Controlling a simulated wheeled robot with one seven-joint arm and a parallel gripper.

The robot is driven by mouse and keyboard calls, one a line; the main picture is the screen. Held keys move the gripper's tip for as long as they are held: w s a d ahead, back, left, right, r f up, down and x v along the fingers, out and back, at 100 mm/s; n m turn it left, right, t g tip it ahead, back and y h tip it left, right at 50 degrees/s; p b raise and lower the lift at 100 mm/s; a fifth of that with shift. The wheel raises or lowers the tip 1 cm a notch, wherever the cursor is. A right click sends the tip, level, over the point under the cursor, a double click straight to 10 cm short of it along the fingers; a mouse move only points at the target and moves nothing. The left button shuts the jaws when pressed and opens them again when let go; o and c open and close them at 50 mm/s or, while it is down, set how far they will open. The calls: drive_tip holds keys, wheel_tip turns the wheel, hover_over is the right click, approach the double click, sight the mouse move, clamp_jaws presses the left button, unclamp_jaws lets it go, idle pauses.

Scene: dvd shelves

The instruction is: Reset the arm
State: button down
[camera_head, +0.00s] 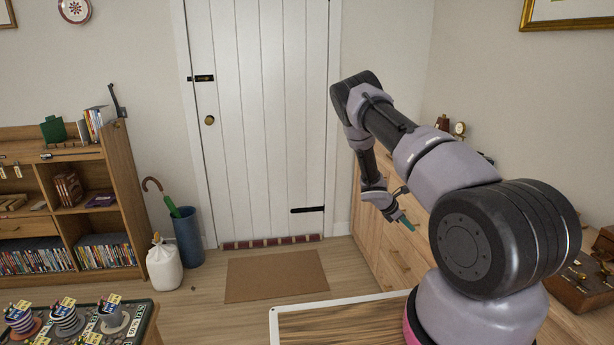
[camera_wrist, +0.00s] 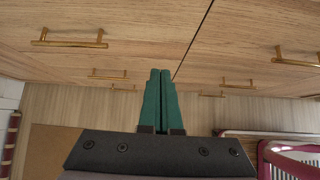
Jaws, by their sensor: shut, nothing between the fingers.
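My arm reaches out from the lower right of the head view and bends down at its far end. My gripper (camera_head: 407,226) hangs in front of the wooden drawer cabinet (camera_head: 395,255), with its green fingertips pointing down and to the right. In the wrist view the two green fingers of my gripper (camera_wrist: 160,75) lie side by side, shut and empty. Drawer fronts with brass handles (camera_wrist: 70,38) show beyond the fingers. I cannot tell the exact gap between the fingers and the cabinet.
A white plank door (camera_head: 262,120) stands behind, with a brown mat (camera_head: 276,275) before it. At left are a shelf of DVDs (camera_head: 108,252), an umbrella stand (camera_head: 188,238) and a white bag (camera_head: 164,266). A white-rimmed tray (camera_head: 345,302) is in front. Floor around the mat is clear.

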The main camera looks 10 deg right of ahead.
drive_tip(key=s+a+r+m+t+y, duration=0.1)
drive_tip(key=s+a+r+m+y, duration=0.25)
drive_tip(key=r, duration=0.85)
drive_tip(key=s+a+r+m, duration=0.2)
drive_tip(key=a+r+m, duration=0.35)
drive_tip(key=r, duration=0.65)
drive_tip(key=s+a+r+m+t+y, duration=0.15)
drive_tip(key=a+r+m, duration=0.3)
drive_tip(key=r, duration=0.85)
drive_tip(key=s+a+r+m+t+y, duration=0.2)
drive_tip(key=s+a+r, duration=0.5)
drive_tip(key=s, duration=0.6)
drive_tip(key=s+a+r+m+t+y, duration=0.2)
drive_tip(key=s+a+r+m, duration=0.4)
drive_tip(key=s+r, duration=0.3)
drive_tip(key=s+a+y, duration=0.1)
drive_tip(key=s, duration=0.3)
drive_tip(key=shift+r+m+y, duration=0.15)
drive_tip(key=shift+m+y, duration=0.2)
drive_tip(key=shift+y, duration=0.05)
